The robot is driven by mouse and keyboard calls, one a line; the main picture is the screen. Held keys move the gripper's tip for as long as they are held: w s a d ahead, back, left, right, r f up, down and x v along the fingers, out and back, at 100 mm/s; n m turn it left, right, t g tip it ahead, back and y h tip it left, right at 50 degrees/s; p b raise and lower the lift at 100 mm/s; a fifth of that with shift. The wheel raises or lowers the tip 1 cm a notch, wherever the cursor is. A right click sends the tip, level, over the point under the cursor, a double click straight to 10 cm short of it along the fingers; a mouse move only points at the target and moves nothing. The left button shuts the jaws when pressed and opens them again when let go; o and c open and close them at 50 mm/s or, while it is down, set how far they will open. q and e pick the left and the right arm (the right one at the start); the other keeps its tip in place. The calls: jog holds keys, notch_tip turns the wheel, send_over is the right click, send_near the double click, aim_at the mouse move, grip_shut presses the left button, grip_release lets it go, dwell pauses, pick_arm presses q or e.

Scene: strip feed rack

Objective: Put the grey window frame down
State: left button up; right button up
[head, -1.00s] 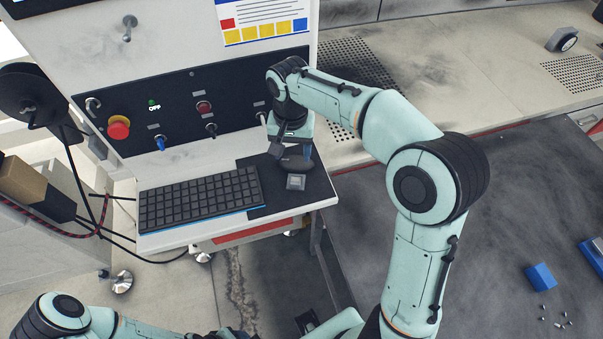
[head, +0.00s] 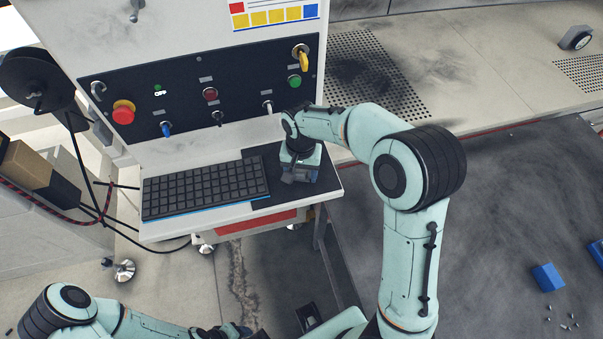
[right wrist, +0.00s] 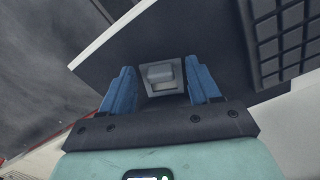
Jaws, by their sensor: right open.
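The grey window frame (right wrist: 162,78) is a small grey square piece with a lighter raised middle. In the right wrist view it lies on the black mat (right wrist: 200,38). My right gripper (right wrist: 162,92) is open, its two blue fingers on either side of the frame with gaps between. In the head view my right gripper (head: 298,178) points down over the mat (head: 262,200) and hides the frame. The end of my left arm (head: 232,331) shows dark at the bottom edge; its fingers cannot be made out.
A black keyboard (head: 205,188) lies left of the mat on the white shelf (head: 180,229). A control panel (head: 185,110) with switches and knobs rises behind. A blue block (head: 547,277) and several small metal pieces lie on the dark surface at right.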

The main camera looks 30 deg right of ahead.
jog(key=shift+f, duration=0.1)
jog(key=shift+c, duration=0.3)
jog(key=c, duration=0.7)
jog(key=shift+o, duration=0.2)
